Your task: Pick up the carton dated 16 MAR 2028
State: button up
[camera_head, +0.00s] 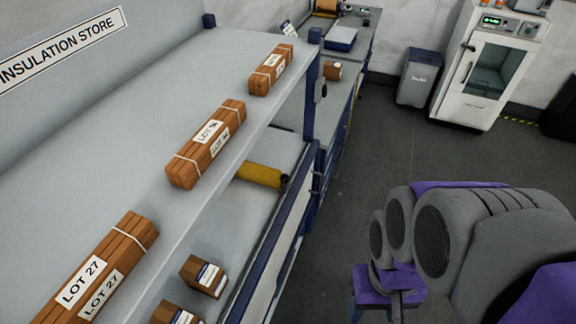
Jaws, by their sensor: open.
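Two small brown cartons with white and blue labels sit on the lower shelf: one carton (198,272) farther in, another carton (162,313) cut off by the bottom edge. A third small brown box (332,71) stands on the far bench. The print on these labels is too small to read, so I cannot tell which carried date is 16 MAR 2028. My gripper (378,300), grey and purple, is at the lower right over the floor, apart from the shelves. It is open, partly cut off by the bottom edge, with nothing seen in it.
The upper shelf (130,150) holds strapped brown bundles with LOT labels (206,145) and overhangs the lower shelf. A yellow roll (260,176) lies on the lower level. A blue post (311,95) stands at the shelf's end. A grey bin (419,77) and white cabinet (484,70) stand behind clear floor.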

aim_at(332, 71)
jog(key=i+l, duration=0.3)
jog(key=i, duration=0.2)
jog(key=i+l, duration=0.25)
jog(key=i, duration=0.25)
jog(key=i+l, duration=0.3)
jog(key=i, duration=0.2)
jog(key=i+l, duration=0.3)
jog(key=i, duration=0.2)
jog(key=i+l, duration=0.3)
jog(key=i, duration=0.25)
jog(key=i+l, duration=0.25)
jog(key=i, duration=0.25)
